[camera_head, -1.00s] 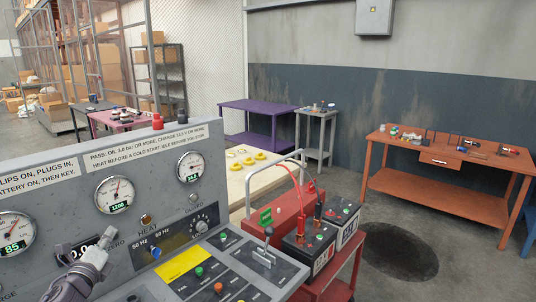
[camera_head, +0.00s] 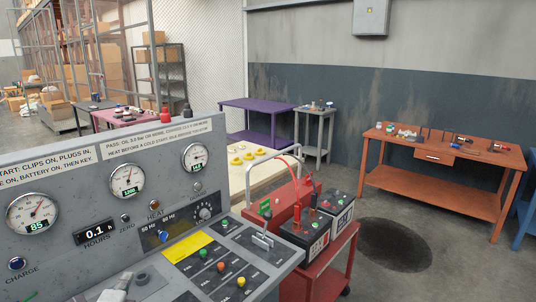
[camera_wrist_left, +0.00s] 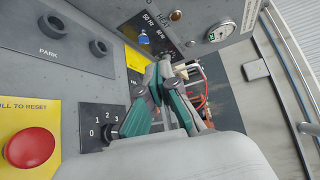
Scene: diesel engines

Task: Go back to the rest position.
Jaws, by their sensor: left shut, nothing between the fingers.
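My left gripper (camera_head: 122,282) shows at the bottom left of the head view, low in front of the grey control panel (camera_head: 85,200), with most of its arm cut off by the frame edge. In the left wrist view the left gripper (camera_wrist_left: 165,70) has its fingers together and holds nothing. There it is in front of the panel, beside a rotary switch (camera_wrist_left: 112,132) and a red push button (camera_wrist_left: 30,148). I cannot tell whether it touches the panel. My right gripper is not in view.
A red cart (camera_head: 327,268) with two batteries (camera_head: 304,236) stands right of the panel. An orange bench (camera_head: 433,184) with small parts is at the right, and a purple table (camera_head: 262,107) is farther back. Open floor lies between cart and bench.

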